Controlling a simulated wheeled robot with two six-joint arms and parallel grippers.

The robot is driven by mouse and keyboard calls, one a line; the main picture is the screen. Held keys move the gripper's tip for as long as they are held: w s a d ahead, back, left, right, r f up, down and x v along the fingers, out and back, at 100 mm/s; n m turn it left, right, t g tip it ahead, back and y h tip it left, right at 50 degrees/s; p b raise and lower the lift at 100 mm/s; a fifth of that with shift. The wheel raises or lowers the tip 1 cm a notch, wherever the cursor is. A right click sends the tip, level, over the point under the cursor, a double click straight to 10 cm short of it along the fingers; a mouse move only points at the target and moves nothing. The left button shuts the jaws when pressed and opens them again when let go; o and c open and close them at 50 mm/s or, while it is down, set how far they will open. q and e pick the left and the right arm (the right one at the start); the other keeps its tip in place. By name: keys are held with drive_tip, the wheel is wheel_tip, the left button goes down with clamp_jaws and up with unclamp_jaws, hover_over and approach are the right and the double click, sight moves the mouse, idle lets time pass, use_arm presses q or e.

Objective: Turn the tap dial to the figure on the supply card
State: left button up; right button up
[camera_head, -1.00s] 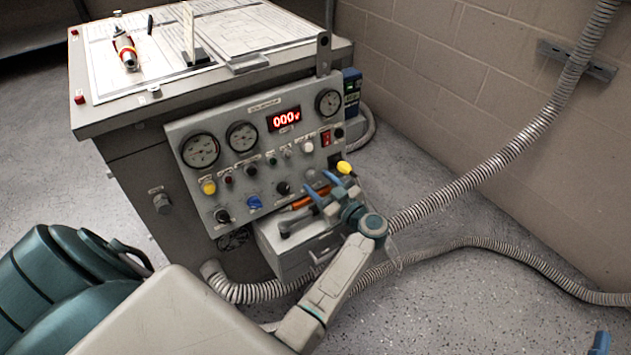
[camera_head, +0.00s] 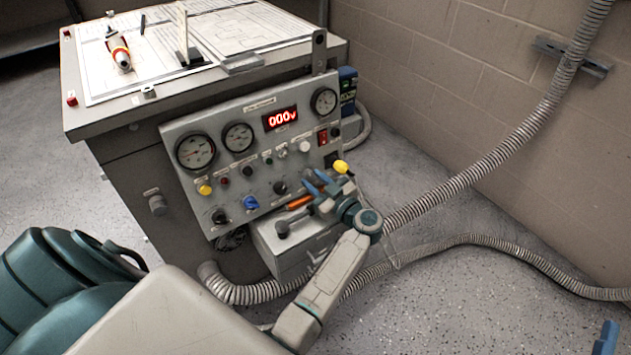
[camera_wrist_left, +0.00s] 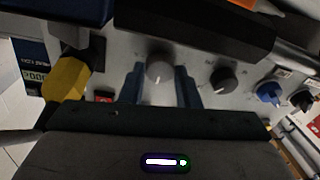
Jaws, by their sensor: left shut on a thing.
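My left gripper (camera_head: 315,182) is at the lower right of the grey control panel (camera_head: 205,228). In the left wrist view its two blue fingers (camera_wrist_left: 160,88) stand on either side of a grey round dial (camera_wrist_left: 159,68), shut on it. A pale pointer mark shows on the dial; its scale figures are too small to read. In the head view the fingers hide most of this dial. A small upright white card (camera_head: 183,38) stands on the cabinet top, its writing unreadable. A blue tip (camera_head: 606,338) at the bottom right looks like part of my right gripper.
A yellow plug (camera_head: 341,166) sits right of the dial, also in the left wrist view (camera_wrist_left: 66,80). Black (camera_head: 280,187) and blue (camera_head: 250,202) knobs lie left of it. The red display (camera_head: 281,118) reads 000v.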

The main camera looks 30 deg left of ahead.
use_arm(q)
drive_tip(key=n+g+p, duration=0.1)
drive_tip(key=n, duration=0.4)
drive_tip(key=shift+r, duration=0.1)
drive_tip(key=shift+w+n+g+h, duration=0.1)
drive_tip(key=shift+n+g+h, duration=0.2)
drive_tip(key=shift+n, duration=0.8)
drive_tip(key=n, duration=0.2)
drive_tip(key=shift+n, duration=0.4)
use_arm(e)
wheel_tip(320, 180, down, 9)
drive_tip(key=g, duration=0.6)
use_arm(q)
drive_tip(key=n, duration=0.2)
drive_tip(key=shift+n+g+h, duration=0.3)
drive_tip(key=shift+n+h, duration=0.1)
drive_tip(key=n+h+b, duration=0.1)
drive_tip(key=n, duration=0.5)
drive_tip(key=shift+r+n, duration=0.15)
drive_tip(key=shift+n, duration=0.15)
drive_tip(key=shift+n+h+b, duration=0.3)
drive_tip(key=shift+n+b, duration=0.1)
drive_tip(key=shift+n, duration=0.1)
use_arm(e)
wheel_tip(320, 180, up, 12)
drive_tip(key=s+t, duration=0.1)
drive_tip(key=t, duration=0.7)
drive_tip(key=shift+n+y, duration=0.3)
drive_tip(key=shift+s+r, duration=0.1)
